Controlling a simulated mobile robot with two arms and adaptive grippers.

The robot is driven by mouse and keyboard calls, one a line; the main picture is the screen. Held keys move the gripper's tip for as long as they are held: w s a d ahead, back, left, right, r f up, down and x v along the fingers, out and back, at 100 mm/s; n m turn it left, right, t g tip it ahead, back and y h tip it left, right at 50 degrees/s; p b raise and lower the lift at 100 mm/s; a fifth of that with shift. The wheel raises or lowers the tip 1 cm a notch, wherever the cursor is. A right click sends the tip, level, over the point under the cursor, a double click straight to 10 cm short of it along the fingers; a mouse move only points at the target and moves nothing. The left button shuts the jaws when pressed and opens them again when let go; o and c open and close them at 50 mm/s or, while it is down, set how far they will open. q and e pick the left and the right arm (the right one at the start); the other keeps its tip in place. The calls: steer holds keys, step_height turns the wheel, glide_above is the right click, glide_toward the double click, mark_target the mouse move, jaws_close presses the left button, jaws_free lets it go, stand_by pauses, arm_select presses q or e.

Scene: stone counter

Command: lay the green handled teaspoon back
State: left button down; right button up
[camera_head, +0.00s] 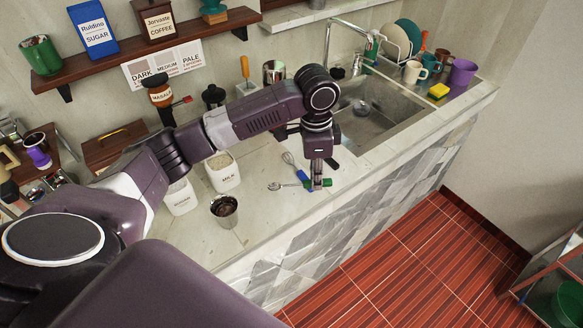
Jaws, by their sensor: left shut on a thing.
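The green-handled teaspoon (326,183) is near the front edge of the stone counter, right of the middle of the view. Its metal bowl (274,187) points left. My left gripper (317,187) reaches down over the handle and is shut on it; the fingers cover part of the handle. I cannot tell whether the spoon touches the counter. My right gripper is not in view.
A blue-handled whisk (292,162) lies close behind the spoon, and a dark-handled utensil (332,164) is just right of the gripper. A metal cup (224,209) and milk canister (223,172) stand left. The sink (375,115) is behind right.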

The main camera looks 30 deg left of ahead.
arm_select(q)
steer(key=w+a+f+m+p, duration=0.2)
steer(key=a+f+m+p, duration=0.1)
steer(key=a+m, duration=0.1)
steer(key=m+p, duration=0.2)
steer(key=m, duration=0.3)
glide_above(291, 198)
step_height(291, 198, down, 4)
steer(key=shift+s+d, duration=0.1)
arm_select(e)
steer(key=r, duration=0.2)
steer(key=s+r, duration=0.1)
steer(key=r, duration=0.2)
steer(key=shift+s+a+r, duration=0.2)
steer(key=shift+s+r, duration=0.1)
arm_select(q)
steer(key=shift+f+b, duration=1.5)
steer(key=shift+f, duration=1.7)
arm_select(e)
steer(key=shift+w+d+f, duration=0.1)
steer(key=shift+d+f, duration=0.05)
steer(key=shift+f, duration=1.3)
arm_select(q)
steer(key=shift+f, duration=0.45)
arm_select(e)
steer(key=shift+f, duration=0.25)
arm_select(q)
steer(key=c, duration=1.8)
jaws_free()
